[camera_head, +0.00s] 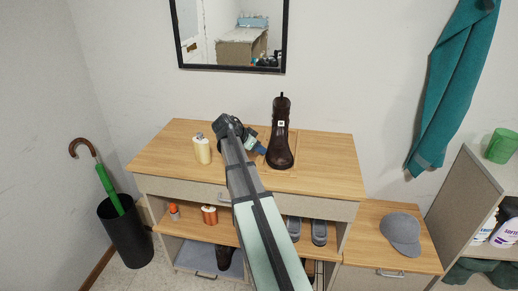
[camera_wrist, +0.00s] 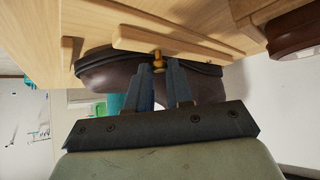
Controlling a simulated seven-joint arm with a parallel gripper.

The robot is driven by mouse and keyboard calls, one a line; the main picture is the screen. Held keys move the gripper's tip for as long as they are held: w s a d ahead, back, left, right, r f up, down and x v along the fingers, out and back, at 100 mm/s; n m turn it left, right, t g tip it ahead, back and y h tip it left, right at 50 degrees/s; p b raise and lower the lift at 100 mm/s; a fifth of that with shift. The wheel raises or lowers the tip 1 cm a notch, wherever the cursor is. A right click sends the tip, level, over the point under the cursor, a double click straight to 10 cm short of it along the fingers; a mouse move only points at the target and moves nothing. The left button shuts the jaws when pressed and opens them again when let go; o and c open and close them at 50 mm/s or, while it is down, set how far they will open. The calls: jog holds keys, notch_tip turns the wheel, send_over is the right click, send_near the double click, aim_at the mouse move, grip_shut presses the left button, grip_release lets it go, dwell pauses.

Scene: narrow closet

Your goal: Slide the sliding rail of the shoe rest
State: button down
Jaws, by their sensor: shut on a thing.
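A dark brown boot (camera_head: 280,150) stands upright on the wooden cabinet top, between the light wood strips of the shoe rest (camera_head: 294,152). The wrist view shows the boot's dark side (camera_wrist: 112,75) behind a long wooden rail (camera_wrist: 190,46). A small brass knob (camera_wrist: 158,62) sticks out from this rail. My gripper (camera_wrist: 159,74) has its two blue fingers on either side of the knob and is shut on it. In the head view my gripper (camera_head: 262,149) is just left of the boot, low over the cabinet top. My arm hides part of the cabinet front.
A cream bottle (camera_head: 202,149) stands on the cabinet top (camera_head: 170,150) left of my arm. A mirror (camera_head: 232,68) hangs behind. An umbrella bin (camera_head: 125,235) is at left. A grey cap (camera_head: 401,233) lies on the low cabinet at right. The top's right side is clear.

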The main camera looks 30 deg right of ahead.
jog(key=shift+w+a, duration=0.5)
jog(key=shift+w, duration=0.1)
jog(key=c, duration=1.1)
grip_release()
jog(key=shift+o, duration=0.2)
jog(key=v, duration=1.4)
